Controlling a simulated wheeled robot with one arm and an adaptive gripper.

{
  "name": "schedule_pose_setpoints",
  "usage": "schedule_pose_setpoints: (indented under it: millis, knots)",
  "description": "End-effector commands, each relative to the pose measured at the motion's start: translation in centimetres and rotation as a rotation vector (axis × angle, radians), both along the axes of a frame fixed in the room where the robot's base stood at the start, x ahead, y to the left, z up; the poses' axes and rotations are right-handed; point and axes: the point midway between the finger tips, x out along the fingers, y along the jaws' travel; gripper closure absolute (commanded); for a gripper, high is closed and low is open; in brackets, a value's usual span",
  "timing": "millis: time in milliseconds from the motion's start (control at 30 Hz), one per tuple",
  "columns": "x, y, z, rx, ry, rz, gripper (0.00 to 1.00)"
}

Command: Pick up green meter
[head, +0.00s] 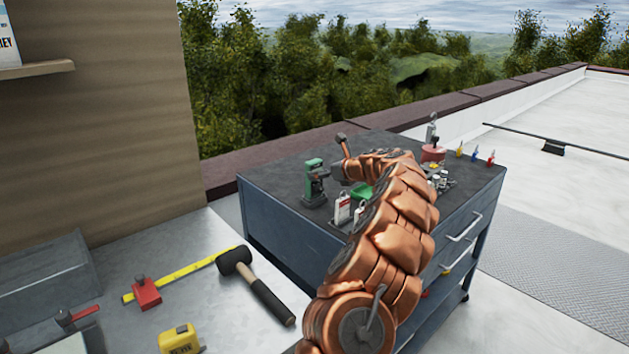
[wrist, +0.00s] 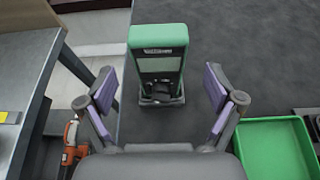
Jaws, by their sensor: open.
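The green meter (head: 313,181) stands upright near the left end of the dark top of the blue-grey tool cart. In the wrist view the green meter (wrist: 158,62) shows a green top, a grey face and a dark base. My gripper (wrist: 160,85) is open, with one purple-padded finger on each side of the view and the meter seen between and beyond them. I cannot tell whether the fingers reach level with the meter. In the head view my gripper (head: 337,172) is just right of the meter, partly hidden by my copper arm.
A green tray (wrist: 275,148) lies right of my gripper on the cart top (head: 290,165). White tags (head: 343,208), a red padlock-like item (head: 432,152) and small bottles stand farther right. A metal bench (head: 200,290) with a mallet (head: 258,285) is at front left.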

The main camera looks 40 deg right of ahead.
Motion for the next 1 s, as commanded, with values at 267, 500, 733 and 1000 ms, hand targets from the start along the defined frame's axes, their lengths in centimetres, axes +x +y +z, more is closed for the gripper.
schedule_pose_setpoints:
  millis: [267,500,733,1000]
  knots:
    - [2.4,0.1,-1.6,0.001,0.005,0.004,0.08]
    - [3.9,-0.1,-2.2,0.000,0.003,0.002,0.08]
    - [4.3,0.0,-2.3,0.001,0.003,0.003,0.08]
    - [4.3,0.0,-2.3,0.000,0.003,0.002,0.21]
